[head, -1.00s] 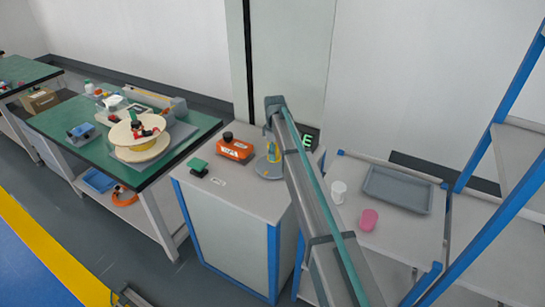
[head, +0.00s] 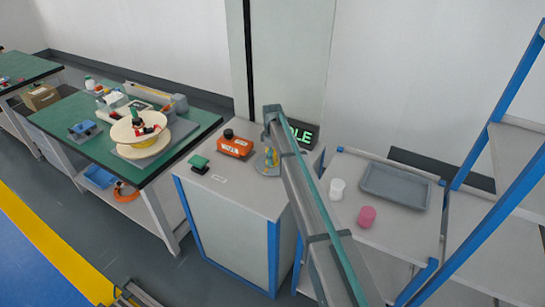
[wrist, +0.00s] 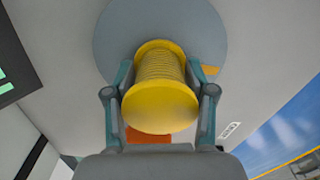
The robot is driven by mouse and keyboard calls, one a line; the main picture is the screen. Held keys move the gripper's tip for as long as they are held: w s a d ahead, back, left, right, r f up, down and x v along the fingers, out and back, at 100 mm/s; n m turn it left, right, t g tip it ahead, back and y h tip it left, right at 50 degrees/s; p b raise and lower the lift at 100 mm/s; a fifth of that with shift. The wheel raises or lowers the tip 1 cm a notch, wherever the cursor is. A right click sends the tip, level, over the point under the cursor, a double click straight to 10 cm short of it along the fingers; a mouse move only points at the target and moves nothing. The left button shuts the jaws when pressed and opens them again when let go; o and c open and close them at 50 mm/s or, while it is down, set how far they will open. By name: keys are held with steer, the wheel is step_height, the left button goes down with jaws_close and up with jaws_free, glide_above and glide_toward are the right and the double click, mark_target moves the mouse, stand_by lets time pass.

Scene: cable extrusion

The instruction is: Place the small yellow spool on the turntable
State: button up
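The small yellow spool (wrist: 160,85) is between the two fingers of my gripper (wrist: 160,88) in the wrist view, with both fingers against its sides. It also shows in the head view (head: 271,155), partly hidden by my arm. The grey round turntable (wrist: 110,35) lies beyond the spool in the wrist view. In the head view the turntable (head: 262,168) is on top of the cabinet. The spool is over or on the turntable; I cannot tell whether they touch.
An orange device (head: 236,147) and a green-topped block (head: 198,164) stand left of the turntable. A display (head: 304,135) is behind my arm. White (head: 337,189) and pink (head: 367,216) cylinders and a grey tray (head: 395,186) are on the right-hand table.

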steer(key=shift+o, duration=1.4)
steer(key=shift+r, duration=0.1)
step_height(320, 180, up, 12)
steer(key=b, duration=0.4)
steer(key=shift+r, duration=0.1)
